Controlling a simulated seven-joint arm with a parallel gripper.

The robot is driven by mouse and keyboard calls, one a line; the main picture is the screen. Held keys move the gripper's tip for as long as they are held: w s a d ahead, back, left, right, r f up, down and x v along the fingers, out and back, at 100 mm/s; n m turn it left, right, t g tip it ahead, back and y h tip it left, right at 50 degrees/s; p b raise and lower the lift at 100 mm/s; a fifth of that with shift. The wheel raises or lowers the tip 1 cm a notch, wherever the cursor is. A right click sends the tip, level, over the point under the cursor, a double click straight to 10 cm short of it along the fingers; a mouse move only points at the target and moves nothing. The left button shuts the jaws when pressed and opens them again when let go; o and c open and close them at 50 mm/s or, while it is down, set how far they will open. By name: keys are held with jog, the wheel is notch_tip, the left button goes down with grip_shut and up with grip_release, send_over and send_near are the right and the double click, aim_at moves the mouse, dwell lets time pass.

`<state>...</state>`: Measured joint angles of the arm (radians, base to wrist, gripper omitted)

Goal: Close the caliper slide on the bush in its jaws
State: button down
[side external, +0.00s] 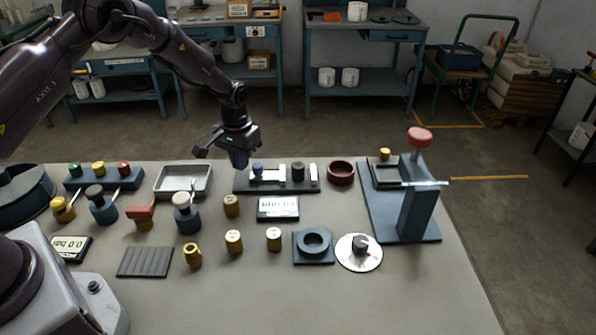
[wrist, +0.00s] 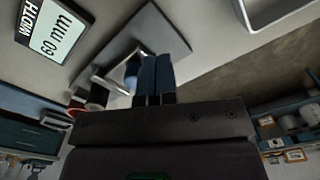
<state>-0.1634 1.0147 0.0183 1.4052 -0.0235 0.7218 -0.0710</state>
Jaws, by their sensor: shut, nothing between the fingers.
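The caliper is a dark flat base (side external: 243,187) near the back middle of the bench, with pale metal jaw pieces (side external: 268,176) on it. A dark cylindrical bush (side external: 298,172) stands toward its right end. A small blue knob (side external: 257,169) is on the slide at the left. A gap shows between the pale slide piece and the bush. My gripper (side external: 240,163) points down over the base's left end, left of the knob. In the wrist view my blue fingers (wrist: 154,80) are together and empty, beside the blue knob (wrist: 132,68); contact cannot be told.
A display (side external: 278,208) is in front of the caliper; in the wrist view it (wrist: 55,30) reads WIDTH 60 mm. A grey tray (side external: 183,182) is to the left. A red ring (side external: 341,172) and a blue press stand (side external: 415,210) are to the right. Several brass pieces stand in front.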

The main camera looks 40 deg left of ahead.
aim_at(253, 165)
jog(key=shift+f, duration=0.15)
jog(key=shift+f, duration=0.95)
jog(key=shift+w+d, duration=1.45)
jog(key=shift+d, duration=0.05)
dwell(1.0)
jog(key=shift+s+a, duration=0.1)
jog(key=shift+s+a, duration=0.35)
jog(key=shift+a, duration=0.05)
jog(key=shift+a+r, duration=0.1)
jog(key=shift+r, duration=3.4)
